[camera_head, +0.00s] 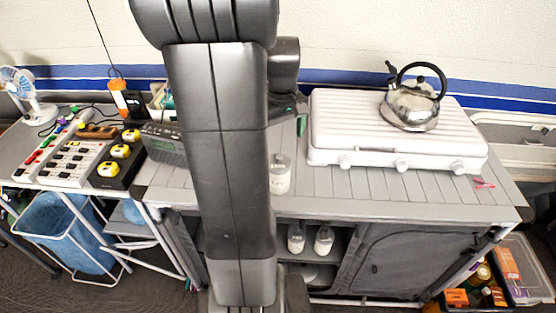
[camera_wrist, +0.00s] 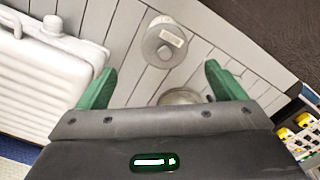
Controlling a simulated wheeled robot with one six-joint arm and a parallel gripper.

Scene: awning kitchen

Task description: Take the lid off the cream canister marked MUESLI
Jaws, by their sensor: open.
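A cream canister (camera_head: 280,178) with a grey lid stands upright on the slatted counter, just right of my arm in the head view. Its label is too small to read. In the wrist view a round lidded canister (camera_wrist: 165,43) shows from above, with a small pale label and the lid on. My gripper (camera_wrist: 161,86) is open and empty, its green fingers spread wide; the canister lies beyond the fingertips, apart from them. In the head view my gripper is mostly hidden behind my arm, with a green finger (camera_head: 302,124) showing.
A round metallic thing (camera_wrist: 180,97) lies between the fingers, partly hidden by the gripper body. A white stove (camera_head: 330,130) with a kettle (camera_head: 411,108) stands right of the canister. A radio (camera_head: 165,146) is at left. Two similar canisters (camera_head: 296,239) (camera_head: 324,240) stand on the shelf below.

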